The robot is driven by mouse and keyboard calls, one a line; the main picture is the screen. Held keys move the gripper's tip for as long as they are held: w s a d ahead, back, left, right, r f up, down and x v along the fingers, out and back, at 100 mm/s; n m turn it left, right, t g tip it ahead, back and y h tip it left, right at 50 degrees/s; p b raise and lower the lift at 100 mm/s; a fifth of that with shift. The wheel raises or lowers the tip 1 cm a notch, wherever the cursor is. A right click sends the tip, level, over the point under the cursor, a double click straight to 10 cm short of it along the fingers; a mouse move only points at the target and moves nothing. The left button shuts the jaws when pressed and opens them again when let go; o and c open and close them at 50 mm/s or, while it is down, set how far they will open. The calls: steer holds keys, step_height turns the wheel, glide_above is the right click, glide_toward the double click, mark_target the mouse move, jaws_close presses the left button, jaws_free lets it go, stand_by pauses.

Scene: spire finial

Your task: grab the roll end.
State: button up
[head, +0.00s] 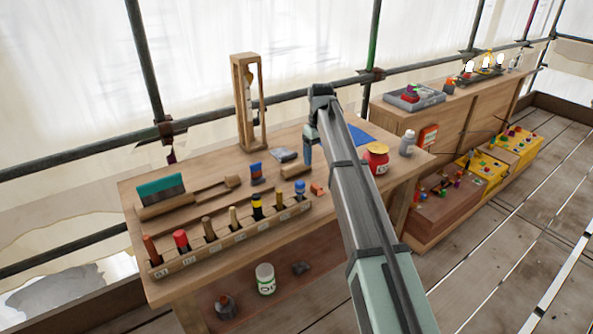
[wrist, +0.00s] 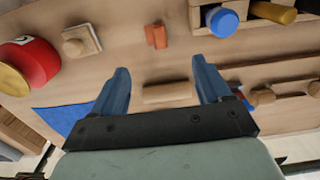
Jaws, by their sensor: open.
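A short tan roll-like piece (head: 296,171) lies on the wooden workbench (head: 330,187); I take it for the roll. In the wrist view the piece (wrist: 167,92) lies crosswise between my fingers, seen through the gap, with bare bench around it. My gripper (head: 308,162) points down beside and above this piece in the head view. In the wrist view my gripper (wrist: 160,66) has its two blue fingers wide apart with nothing held. I cannot tell how high the fingertips are above the bench.
A red jar (head: 376,158) and a blue sheet (head: 358,135) lie to the right. A rack of handled tools (head: 230,238) runs along the front. A small orange block (head: 318,189) is close by. A tall wooden frame (head: 248,105) stands behind.

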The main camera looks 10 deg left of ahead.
steer(key=r+n, duration=0.2)
steer(key=n, duration=1.6)
glide_above(296, 164)
step_height(296, 164, down, 14)
stand_by(0.3)
steer(key=shift+c, duration=0.4)
steer(key=c, duration=1.1)
